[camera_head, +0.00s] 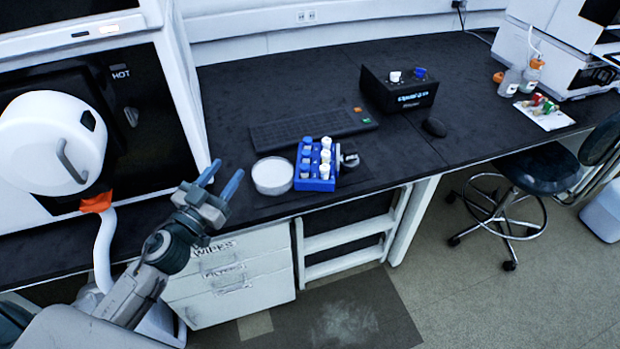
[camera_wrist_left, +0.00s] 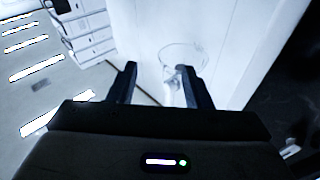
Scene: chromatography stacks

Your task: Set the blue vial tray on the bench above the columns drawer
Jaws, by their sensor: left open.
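The blue vial tray (camera_head: 314,185) stands upright on the dark bench (camera_head: 225,110), near its front edge, with several white-capped and blue-capped vials in it. A white drawer unit (camera_head: 240,285) stands under the bench to the left of the tray. Its top drawer label reads WIPES; the lower labels are too small to read surely. My left gripper (camera_head: 225,172) is open and empty, left of the tray and apart from it, near the bench's front edge. In the left wrist view its two fingers (camera_wrist_left: 156,72) are spread with nothing between them. My right gripper is not in view.
A round white dish (camera_head: 272,175) is just left of the tray, and a small grey object (camera_head: 349,160) touches or nearly touches its right side. Behind are a keyboard (camera_head: 312,127) and a black box (camera_head: 398,92). A mouse (camera_head: 434,127) lies further right.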

